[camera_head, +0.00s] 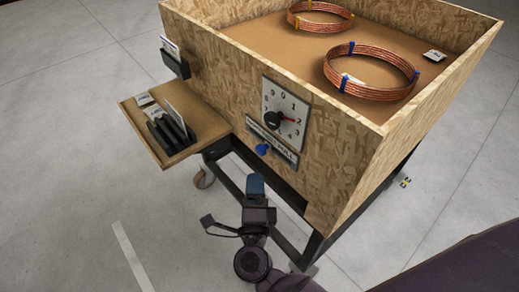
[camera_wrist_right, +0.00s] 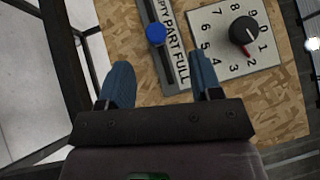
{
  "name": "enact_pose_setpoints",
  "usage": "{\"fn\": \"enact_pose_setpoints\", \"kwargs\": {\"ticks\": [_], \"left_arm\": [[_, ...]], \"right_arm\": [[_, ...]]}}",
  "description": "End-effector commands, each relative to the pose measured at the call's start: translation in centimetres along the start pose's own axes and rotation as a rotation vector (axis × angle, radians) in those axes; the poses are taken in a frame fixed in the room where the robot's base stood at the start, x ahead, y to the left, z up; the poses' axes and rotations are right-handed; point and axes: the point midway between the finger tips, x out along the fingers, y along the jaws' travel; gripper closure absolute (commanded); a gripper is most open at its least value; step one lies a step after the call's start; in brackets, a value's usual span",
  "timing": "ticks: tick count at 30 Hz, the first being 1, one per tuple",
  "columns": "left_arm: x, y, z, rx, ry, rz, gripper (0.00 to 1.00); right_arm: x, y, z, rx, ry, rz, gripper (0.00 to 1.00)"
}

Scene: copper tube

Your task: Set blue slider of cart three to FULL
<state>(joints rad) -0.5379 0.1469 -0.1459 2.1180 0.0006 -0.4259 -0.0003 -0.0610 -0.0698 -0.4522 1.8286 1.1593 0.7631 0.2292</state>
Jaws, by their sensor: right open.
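The blue slider (camera_head: 262,149) is a round knob on the front of the chipboard cart (camera_head: 330,150), below a label plate reading EMPTY PART FULL. My right gripper (camera_head: 255,183) is in front of and below the knob. In the wrist view its two blue fingers (camera_wrist_right: 160,70) are apart and empty, with the knob beyond their tips, not touched. My left gripper is in neither view.
A numbered dial (camera_head: 285,113) with a red pointer near 2 is above the label. Copper coils (camera_head: 370,72) lie in the cart. A side shelf (camera_head: 175,130) with a black card holder juts out left. The cart's dark frame (camera_head: 285,225) stands beside my right gripper.

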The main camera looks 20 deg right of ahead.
Motion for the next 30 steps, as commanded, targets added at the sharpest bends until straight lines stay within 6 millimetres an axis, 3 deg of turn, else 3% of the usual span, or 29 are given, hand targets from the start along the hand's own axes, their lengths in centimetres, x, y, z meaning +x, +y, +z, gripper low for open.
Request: {"fn": "enact_pose_setpoints", "kwargs": {"ticks": [7, 11, 24, 30], "left_arm": [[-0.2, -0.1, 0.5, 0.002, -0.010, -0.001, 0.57], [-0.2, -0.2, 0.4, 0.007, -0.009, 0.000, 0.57], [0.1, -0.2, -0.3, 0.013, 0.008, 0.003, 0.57], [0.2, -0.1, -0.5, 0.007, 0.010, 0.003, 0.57]], "right_arm": [[0.2, 0.7, -0.2, 0.053, 0.095, 0.019, 0.41], [1.2, 0.7, -0.4, 0.054, 0.097, 0.017, 0.41], [8.3, 0.8, -1.1, 0.051, 0.095, 0.016, 0.41], [10.2, 0.8, -1.3, 0.051, 0.095, 0.017, 0.41]]}}
